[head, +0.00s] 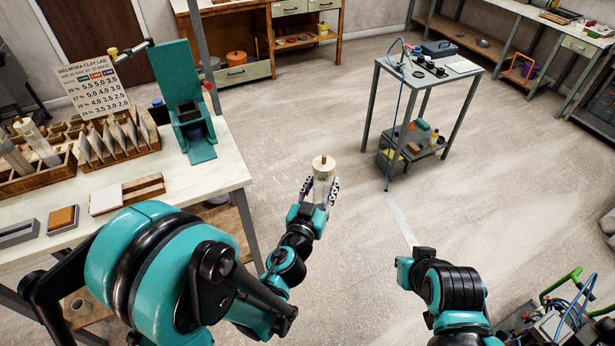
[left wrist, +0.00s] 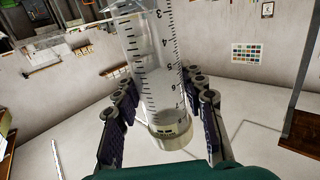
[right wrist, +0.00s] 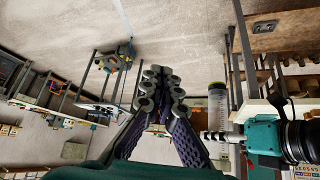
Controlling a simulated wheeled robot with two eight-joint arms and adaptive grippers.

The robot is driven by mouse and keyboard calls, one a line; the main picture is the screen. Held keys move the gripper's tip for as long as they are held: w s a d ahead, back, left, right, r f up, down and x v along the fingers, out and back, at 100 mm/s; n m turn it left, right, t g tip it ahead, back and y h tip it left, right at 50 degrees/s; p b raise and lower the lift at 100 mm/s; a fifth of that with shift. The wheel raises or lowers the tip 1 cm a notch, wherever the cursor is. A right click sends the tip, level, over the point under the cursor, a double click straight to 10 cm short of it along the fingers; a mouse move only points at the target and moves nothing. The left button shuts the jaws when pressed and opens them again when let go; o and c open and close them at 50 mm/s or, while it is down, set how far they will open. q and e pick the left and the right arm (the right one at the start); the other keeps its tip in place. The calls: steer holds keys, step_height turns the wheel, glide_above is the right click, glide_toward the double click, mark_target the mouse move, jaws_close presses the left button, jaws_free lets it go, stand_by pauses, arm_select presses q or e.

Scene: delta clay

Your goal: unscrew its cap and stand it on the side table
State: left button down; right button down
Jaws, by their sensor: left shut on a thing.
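A clear graduated cylinder (left wrist: 152,72) stands between the fingers of my left gripper (head: 319,190), which is shut on it. In the head view its pale round cap (head: 323,163) with a small brown knob faces up. The left wrist view shows dark scale marks and a cream ring at one end; I cannot tell whether that ring is cap or base. The cylinder also shows in the right wrist view (right wrist: 217,105), to the right of my right gripper (right wrist: 162,78). The right fingers are close together and empty, apart from the cylinder. The side table (head: 436,68) stands farther back.
The workbench (head: 205,180) at left holds racks and a teal press (head: 183,100). A cart is at bottom right. Open floor lies between.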

steer(key=c, duration=1.7)
jaws_free()
steer(key=shift+r, duration=0.1)
steer(key=o, duration=0.9)
steer(key=shift+w+a+r+m+g, duration=0.2)
steer(key=shift+w+r+m, duration=0.2)
steer(key=shift+r, duration=0.2)
steer(key=shift+w+a+r+m+g, duration=0.1)
steer(key=shift+w+a+r+m, duration=0.1)
steer(key=shift+w+r+m, duration=0.3)
step_height(320, 180, up, 16)
steer(key=m+g, duration=0.6)
steer(key=m, duration=1.6)
glide_above(326, 163)
steer(key=d, duration=0.1)
steer(key=shift+s+r, duration=0.1)
steer(key=shift+a+m+g, duration=0.3)
steer(key=shift+a+m, duration=0.15)
steer(key=shift+m, duration=0.25)
steer(key=shift+f, duration=3.9)
